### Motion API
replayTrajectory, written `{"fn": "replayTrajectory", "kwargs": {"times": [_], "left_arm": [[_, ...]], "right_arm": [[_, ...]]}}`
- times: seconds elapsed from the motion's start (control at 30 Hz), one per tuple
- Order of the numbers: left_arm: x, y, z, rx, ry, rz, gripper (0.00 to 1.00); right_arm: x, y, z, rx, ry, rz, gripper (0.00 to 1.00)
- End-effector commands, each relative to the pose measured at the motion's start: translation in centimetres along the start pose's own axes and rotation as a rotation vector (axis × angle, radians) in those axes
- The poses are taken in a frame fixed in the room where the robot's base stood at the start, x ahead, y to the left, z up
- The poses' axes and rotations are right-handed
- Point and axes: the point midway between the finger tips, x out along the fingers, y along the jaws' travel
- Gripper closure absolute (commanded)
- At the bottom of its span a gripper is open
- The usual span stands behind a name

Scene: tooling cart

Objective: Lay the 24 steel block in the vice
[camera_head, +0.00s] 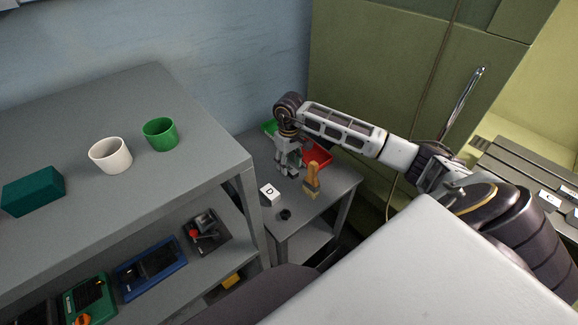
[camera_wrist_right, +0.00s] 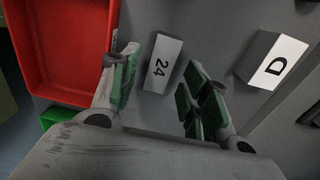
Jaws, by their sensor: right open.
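The steel block marked 24 (camera_wrist_right: 163,63) lies on the grey top of the small cart (camera_head: 335,188) in the right wrist view. My right gripper (camera_wrist_right: 160,88) is open above the cart, with its green-padded fingers on either side of the block and a visible gap to the right finger. In the head view my right gripper (camera_head: 288,168) points down at the cart and the block cannot be made out there. A small dark device with a red part (camera_head: 205,232) on the lower shelf may be the vice. My left gripper is not in view.
A red bin (camera_wrist_right: 62,50) is left of the gripper and a block marked D (camera_wrist_right: 272,60) to its right. A brush (camera_head: 312,182) and a black ring (camera_head: 286,214) are also on the cart. The shelf unit (camera_head: 150,85) bears a white cup (camera_head: 110,156) and a green cup (camera_head: 160,135).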

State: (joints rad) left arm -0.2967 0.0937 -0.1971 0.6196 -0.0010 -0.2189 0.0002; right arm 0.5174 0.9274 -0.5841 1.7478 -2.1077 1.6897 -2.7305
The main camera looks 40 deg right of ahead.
Motion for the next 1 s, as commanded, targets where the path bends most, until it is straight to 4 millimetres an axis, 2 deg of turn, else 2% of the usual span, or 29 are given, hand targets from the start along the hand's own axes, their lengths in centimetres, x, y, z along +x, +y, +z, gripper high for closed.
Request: {"fn": "replayTrajectory", "kwargs": {"times": [0.6, 0.8, 1.0], "left_arm": [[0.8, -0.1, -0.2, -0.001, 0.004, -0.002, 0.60], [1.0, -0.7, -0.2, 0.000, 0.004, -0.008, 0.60], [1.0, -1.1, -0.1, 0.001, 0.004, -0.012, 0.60]], "right_arm": [[-7.8, 0.0, 0.0, -0.001, 0.002, 0.002, 0.54], [-9.5, 0.1, 0.0, 0.000, 0.000, 0.002, 0.54], [-10.1, 0.0, 0.0, 0.000, -0.001, 0.001, 0.54]]}}
